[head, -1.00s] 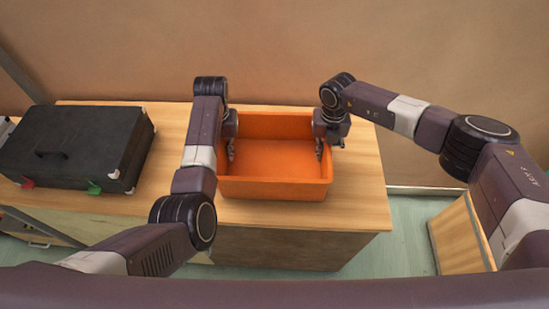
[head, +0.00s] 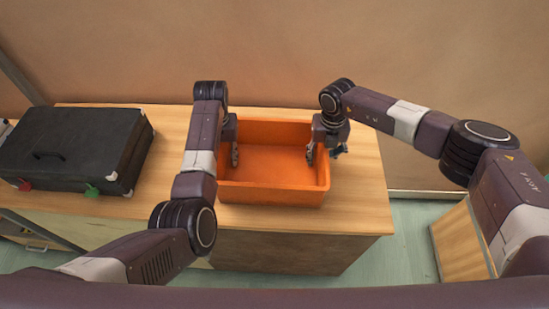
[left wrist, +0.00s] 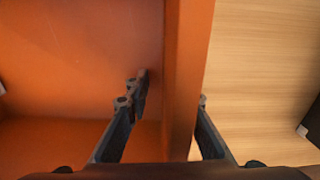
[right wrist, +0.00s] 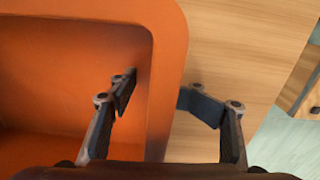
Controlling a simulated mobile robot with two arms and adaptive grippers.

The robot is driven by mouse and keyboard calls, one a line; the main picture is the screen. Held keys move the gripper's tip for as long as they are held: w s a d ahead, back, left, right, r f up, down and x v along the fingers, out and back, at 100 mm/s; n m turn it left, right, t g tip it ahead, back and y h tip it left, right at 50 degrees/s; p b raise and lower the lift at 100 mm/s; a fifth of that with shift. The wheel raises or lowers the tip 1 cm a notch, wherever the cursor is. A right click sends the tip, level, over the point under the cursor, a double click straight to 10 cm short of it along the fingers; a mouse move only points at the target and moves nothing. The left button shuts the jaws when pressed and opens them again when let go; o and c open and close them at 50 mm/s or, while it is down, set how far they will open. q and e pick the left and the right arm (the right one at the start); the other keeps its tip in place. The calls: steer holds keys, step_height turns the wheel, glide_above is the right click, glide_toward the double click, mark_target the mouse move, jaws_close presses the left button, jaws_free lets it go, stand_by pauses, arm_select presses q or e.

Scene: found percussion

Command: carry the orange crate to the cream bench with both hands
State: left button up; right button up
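The orange crate (head: 272,194) is an empty, open-topped box resting on a wood-topped table. My left gripper (head: 228,152) is at its left wall and my right gripper (head: 324,148) at its right wall. In the left wrist view, the open left gripper (left wrist: 170,102) has one finger inside the crate and one outside, with the wall between them. In the right wrist view, the open right gripper (right wrist: 162,98) straddles the other wall the same way. Both inner fingers stand apart from the walls. I cannot make out a separate cream bench.
The wood-topped table (head: 361,205) has bare room right of the crate. A black case (head: 75,150) with red and green parts lies to the left. A wooden piece of furniture (head: 462,245) stands at the lower right on the pale green floor (head: 405,240). A brown wall is behind.

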arm_select(q)
step_height(320, 180, up, 12)
steer(key=shift+f, duration=0.15)
arm_select(e)
step_height(320, 180, up, 12)
stand_by(0.6)
stand_by(0.4)
